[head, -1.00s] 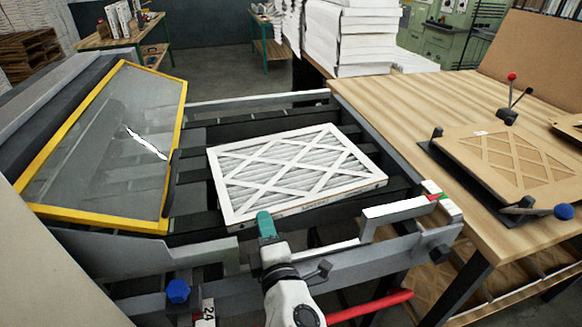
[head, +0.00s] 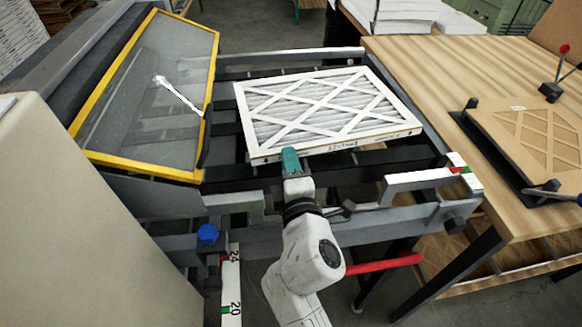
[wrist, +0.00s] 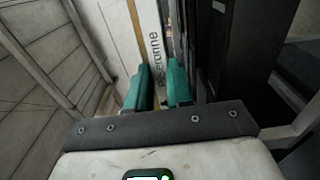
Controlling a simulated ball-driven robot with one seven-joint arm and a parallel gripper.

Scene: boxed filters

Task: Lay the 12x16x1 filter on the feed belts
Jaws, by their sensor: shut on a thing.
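The filter (head: 325,110) is a flat, white-framed pleated panel with a diagonal lattice, seen over the feed belts (head: 385,158) in the head view. The belts are dark bands in a grey metal frame. My gripper (head: 291,158) has teal fingers and is shut on the filter's near edge, left of its middle. In the wrist view the fingers (wrist: 158,88) stand on both sides of the filter's edge (wrist: 148,45), which carries printed lettering. Its near edge seems above the belts. Whether the far side touches them I cannot tell.
A yellow-framed clear guard (head: 150,95) stands tilted at the left. A grey bracket (head: 415,180) with a red and green end stands at the front right. A wooden table (head: 450,75) with a cardboard piece (head: 540,145) in a fixture adjoins the right side. A red bar (head: 385,264) sticks out below.

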